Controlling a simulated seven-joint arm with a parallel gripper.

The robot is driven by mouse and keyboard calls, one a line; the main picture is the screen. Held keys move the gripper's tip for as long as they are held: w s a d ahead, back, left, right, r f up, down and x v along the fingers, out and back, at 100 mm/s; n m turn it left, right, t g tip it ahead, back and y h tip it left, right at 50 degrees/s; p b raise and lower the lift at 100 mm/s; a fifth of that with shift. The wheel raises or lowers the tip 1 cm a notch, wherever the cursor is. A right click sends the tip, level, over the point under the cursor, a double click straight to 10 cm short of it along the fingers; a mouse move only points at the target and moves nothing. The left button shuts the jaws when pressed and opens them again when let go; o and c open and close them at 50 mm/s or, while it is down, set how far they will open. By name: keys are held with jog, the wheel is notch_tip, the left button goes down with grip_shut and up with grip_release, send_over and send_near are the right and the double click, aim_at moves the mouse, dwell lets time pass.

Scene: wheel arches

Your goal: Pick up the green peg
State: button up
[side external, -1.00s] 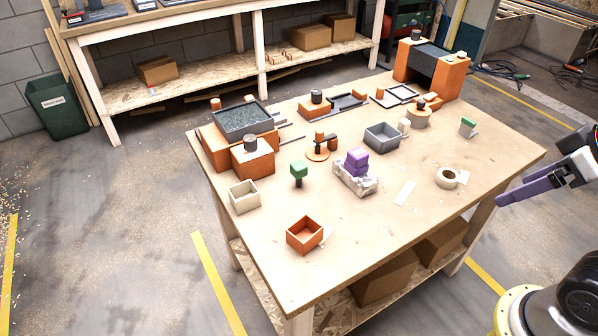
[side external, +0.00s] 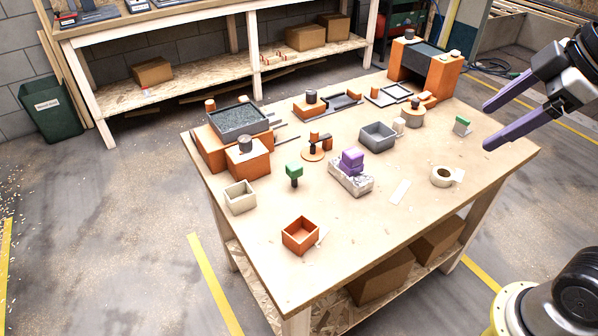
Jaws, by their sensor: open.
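The green peg (side external: 294,171) stands upright on the table, with a green block-shaped head on a dark narrow stem. It is left of the purple blocks and has bare table around it. My gripper (side external: 486,127) is at the right, above the table's right edge, far from the peg. Its two purple fingers are spread apart with nothing between them. A smaller green-topped piece (side external: 462,122) stands near the table's right side.
An orange open box (side external: 300,235) and a cream open box (side external: 240,197) stand near the peg. Purple blocks (side external: 351,160) sit in a white mottled tray (side external: 345,182). A grey bin (side external: 378,136) and tape roll (side external: 442,176) lie to the right. The table's front middle is clear.

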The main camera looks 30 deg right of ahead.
jog(key=w+a+r+n, duration=0.1)
jog(key=w+r+n, duration=0.2)
jog(key=w, duration=0.3)
jog(key=n+g+y, duration=0.3)
jog(key=n+g, duration=0.3)
jog(key=n, duration=0.1)
send_over(290, 177)
jog(key=d, duration=0.3)
jog(key=f, duration=3)
jog(key=shift+w+f, duration=0.2)
jog(key=shift+f, duration=0.2)
jog(key=shift+w+x, duration=0.15)
jog(key=shift+x, duration=1.45)
jog(key=shift+w+x, duration=0.1)
jog(key=shift+x, duration=1.5)
grip_shut()
